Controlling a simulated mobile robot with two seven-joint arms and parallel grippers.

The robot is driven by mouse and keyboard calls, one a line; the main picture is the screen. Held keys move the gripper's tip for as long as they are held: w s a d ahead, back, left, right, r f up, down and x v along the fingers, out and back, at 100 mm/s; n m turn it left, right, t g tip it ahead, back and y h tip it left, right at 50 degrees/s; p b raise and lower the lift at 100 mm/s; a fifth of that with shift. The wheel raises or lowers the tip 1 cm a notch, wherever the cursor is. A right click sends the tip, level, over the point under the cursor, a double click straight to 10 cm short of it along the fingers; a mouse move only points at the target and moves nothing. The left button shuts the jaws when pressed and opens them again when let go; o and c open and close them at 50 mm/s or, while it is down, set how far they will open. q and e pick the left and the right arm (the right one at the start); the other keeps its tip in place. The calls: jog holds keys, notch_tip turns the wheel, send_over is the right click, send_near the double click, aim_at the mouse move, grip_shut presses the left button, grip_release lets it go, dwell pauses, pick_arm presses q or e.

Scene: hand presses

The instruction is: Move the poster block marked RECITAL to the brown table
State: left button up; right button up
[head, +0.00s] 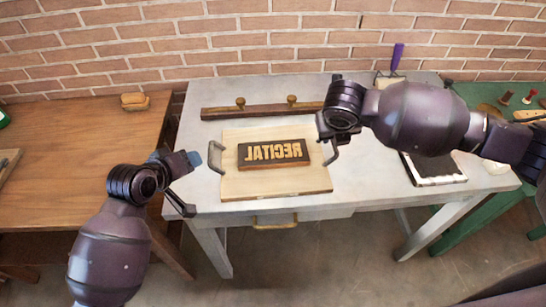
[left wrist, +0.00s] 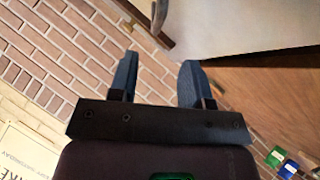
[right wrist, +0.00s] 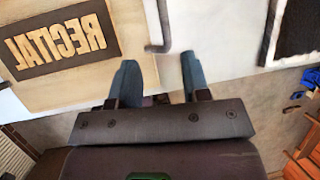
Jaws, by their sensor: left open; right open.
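The poster block marked RECITAL (head: 274,153), dark with pale mirrored letters, lies flat on a pale wooden board (head: 240,186) on the grey table (head: 370,190). It also shows in the right wrist view (right wrist: 60,45). The board has a metal handle at each side, left (head: 216,157) and right (right wrist: 160,25). My left gripper (head: 188,182) is open and empty, just left of the left handle. My right gripper (right wrist: 158,66) is open and empty near the right handle; its fingers are partly hidden in the head view. The brown table (head: 75,135) stands at the left.
A wooden bar with two knobs (head: 262,110) lies behind the board. A black slab (head: 432,167) and a purple-handled tool (head: 397,57) are to the right. A small brown block (head: 134,101) sits at the brown table's back; its middle is clear. A brick wall stands behind.

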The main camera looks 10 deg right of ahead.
aim_at(210, 152)
pick_arm(q)
jog(key=shift+w, duration=0.15)
pick_arm(e)
jog(key=shift+w+d+r, duration=0.15)
jog(key=shift+w+d, duration=0.05)
pick_arm(q)
jog(key=shift+x, duration=5.4)
pick_arm(e)
jog(key=shift+x, duration=5.4)
pick_arm(q)
jog(key=shift+r, duration=0.1)
pick_arm(e)
jog(key=shift+d, duration=0.1)
pick_arm(q)
grip_shut()
pick_arm(e)
grip_shut()
jog(key=shift+r, duration=0.1)
